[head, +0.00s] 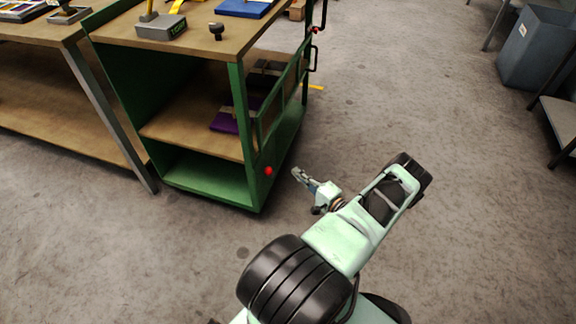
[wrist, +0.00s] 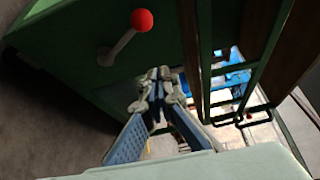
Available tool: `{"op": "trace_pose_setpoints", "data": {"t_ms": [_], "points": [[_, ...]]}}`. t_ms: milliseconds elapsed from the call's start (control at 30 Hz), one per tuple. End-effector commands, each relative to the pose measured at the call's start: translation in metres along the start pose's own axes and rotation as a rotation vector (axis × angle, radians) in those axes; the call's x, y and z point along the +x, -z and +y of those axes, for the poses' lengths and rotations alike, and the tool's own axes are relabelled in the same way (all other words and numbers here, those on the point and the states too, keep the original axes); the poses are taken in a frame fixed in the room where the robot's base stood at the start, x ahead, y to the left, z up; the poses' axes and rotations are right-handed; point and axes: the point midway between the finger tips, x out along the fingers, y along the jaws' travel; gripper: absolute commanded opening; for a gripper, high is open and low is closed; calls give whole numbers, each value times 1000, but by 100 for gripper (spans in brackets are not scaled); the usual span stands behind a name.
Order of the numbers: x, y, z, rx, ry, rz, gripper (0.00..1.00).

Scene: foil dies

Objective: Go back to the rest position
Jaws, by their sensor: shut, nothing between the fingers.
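My gripper (head: 300,175) is at the end of my pale green arm, low beside the front right corner of the green cabinet (head: 235,190). It hangs over open floor, apart from the cabinet in the head view. In the wrist view the two fingers of my gripper (wrist: 158,78) meet at their tips, with nothing between them. A lever with a red ball knob (wrist: 141,20) stands out from the green cabinet panel, up and left of the fingertips. The red knob also shows in the head view (head: 268,171), just left of my gripper.
The cabinet's wooden top carries a grey block (head: 161,27), a small black knob-like piece (head: 217,31) and a blue item (head: 243,7). A purple item (head: 224,122) lies on its shelf. A wooden bench (head: 60,105) stands left, a grey bin (head: 535,50) far right. The floor between is clear.

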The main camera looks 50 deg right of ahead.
Motion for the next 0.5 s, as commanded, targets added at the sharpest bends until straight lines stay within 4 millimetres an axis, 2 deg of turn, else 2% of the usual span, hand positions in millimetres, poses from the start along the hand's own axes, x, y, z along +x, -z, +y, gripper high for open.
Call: {"op": "trace_pose_setpoints", "data": {"t_ms": [167,500], "points": [[-12,1,3,0,0,-1,0],[-13,2,4,-1,0,0,0]]}}
